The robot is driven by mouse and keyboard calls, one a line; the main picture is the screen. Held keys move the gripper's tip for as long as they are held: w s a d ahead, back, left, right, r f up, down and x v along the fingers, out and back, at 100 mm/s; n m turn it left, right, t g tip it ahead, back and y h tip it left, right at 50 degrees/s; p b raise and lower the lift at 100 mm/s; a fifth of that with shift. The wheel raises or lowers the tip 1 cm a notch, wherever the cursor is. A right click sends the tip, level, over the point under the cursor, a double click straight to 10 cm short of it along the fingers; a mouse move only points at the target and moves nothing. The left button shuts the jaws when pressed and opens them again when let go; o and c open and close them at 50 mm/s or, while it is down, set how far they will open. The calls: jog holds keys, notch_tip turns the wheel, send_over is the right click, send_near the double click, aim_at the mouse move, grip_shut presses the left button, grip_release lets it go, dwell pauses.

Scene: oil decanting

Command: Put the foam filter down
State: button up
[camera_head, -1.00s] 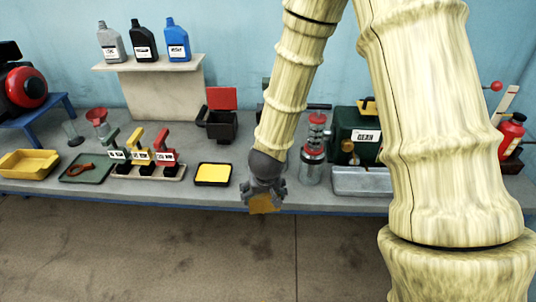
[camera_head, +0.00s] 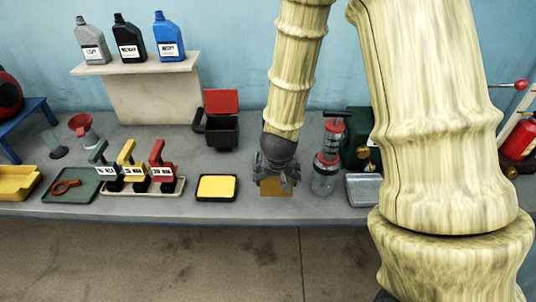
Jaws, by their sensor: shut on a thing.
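My gripper (camera_head: 276,182) is shut on the foam filter (camera_head: 276,188), a flat brownish-yellow piece that hangs below the fingers. It is over the front part of the grey bench top (camera_head: 325,210); I cannot tell whether the foam touches the bench. A black-rimmed tray with a bright yellow pad (camera_head: 217,187) lies just left of my gripper. The upper part of the foam is hidden by the fingers.
A clear pump cylinder with red bands (camera_head: 327,160) stands close right of my gripper, beside a metal tray (camera_head: 362,188). A black container with an open red lid (camera_head: 221,125) stands behind. Left are three coloured-handled tools (camera_head: 128,163) and a green tray (camera_head: 87,194).

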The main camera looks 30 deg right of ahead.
jog(key=w+d+p, duration=0.2)
jog(key=w, duration=0.2)
jog(key=w+d+p, duration=0.1)
jog(key=w+d, duration=0.2)
jog(key=w, duration=0.2)
jog(key=w+d+f+p, duration=0.1)
jog(key=w+d+p, duration=0.1)
jog(key=w+d, duration=0.1)
jog(key=shift+w+d+p, duration=0.15)
jog(key=shift+w+p, duration=0.15)
jog(key=shift+w, duration=0.35)
jog(key=shift+w+d+f, duration=0.2)
jog(key=shift+w, duration=0.2)
jog(key=shift+s+f+p, duration=0.15)
jog(key=shift+f+p, duration=0.35)
jog(key=shift+f, duration=0.2)
notch_tip(320, 180, down, 2)
jog(key=shift+f+p, duration=0.1)
jog(key=shift+p, duration=0.2)
jog(key=o, duration=1)
jog(key=shift+f, duration=0.1)
jog(key=shift+c, duration=0.2)
